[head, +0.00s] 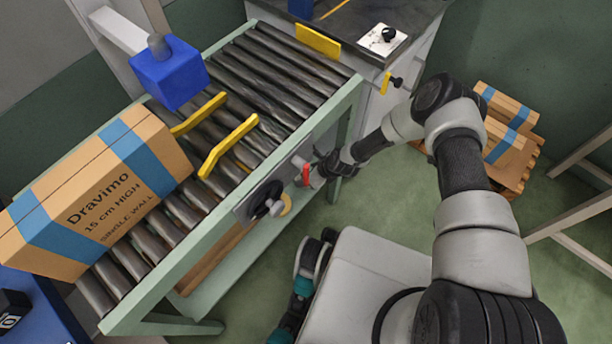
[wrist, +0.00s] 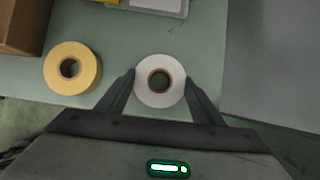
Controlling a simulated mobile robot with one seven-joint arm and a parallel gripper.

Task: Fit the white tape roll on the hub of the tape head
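The white tape roll (wrist: 147,93) has a brown core and shows in the wrist view. My gripper (wrist: 160,76) has one finger on each side of it, and both fingers appear to touch its rim. I cannot tell whether it rests on the pale green surface (wrist: 110,22) or is just above it. My gripper in the head view (head: 316,177) is small, near a red handle (head: 303,171); the white roll is not visible there.
A yellow tape roll (wrist: 90,68) lies left of the white one. A cardboard box (wrist: 20,25) is at the upper left. The roller conveyor (head: 265,80) carries a large Dravimo carton (head: 105,180). Yellow guides (head: 228,145) stand above the rollers.

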